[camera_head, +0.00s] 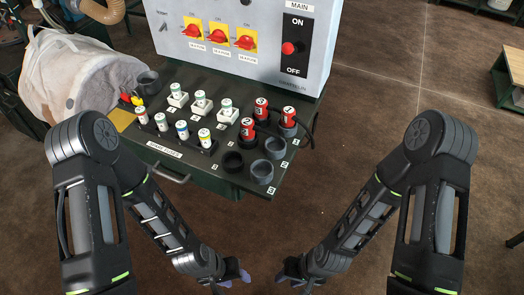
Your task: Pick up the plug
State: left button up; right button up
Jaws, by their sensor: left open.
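I cannot tell which one the task means. My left gripper (236,280) is open at the bottom centre, well below and in front of the panel, apart from both plugs. My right gripper (290,280) is beside it to the right, also away from the plugs; its jaws are too small and dark to read.
Empty round sockets (262,171) sit in front of the red plugs. Several white fuses (204,136) stand to the left. The grey switch box (240,50) with red knobs rises behind. A pale bulk bag (85,80) is at left, a wooden bench (510,75) far right. Brown floor lies clear at right.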

aim_at(261, 107)
jog(key=k+j+z, duration=0.1)
jog(key=j+z, duration=0.2)
jog(key=z, duration=0.2)
jog(key=k+j+z, duration=0.15)
jog(key=z, duration=0.35)
jog(key=k+j+z, duration=0.25)
jog(key=z, duration=0.2)
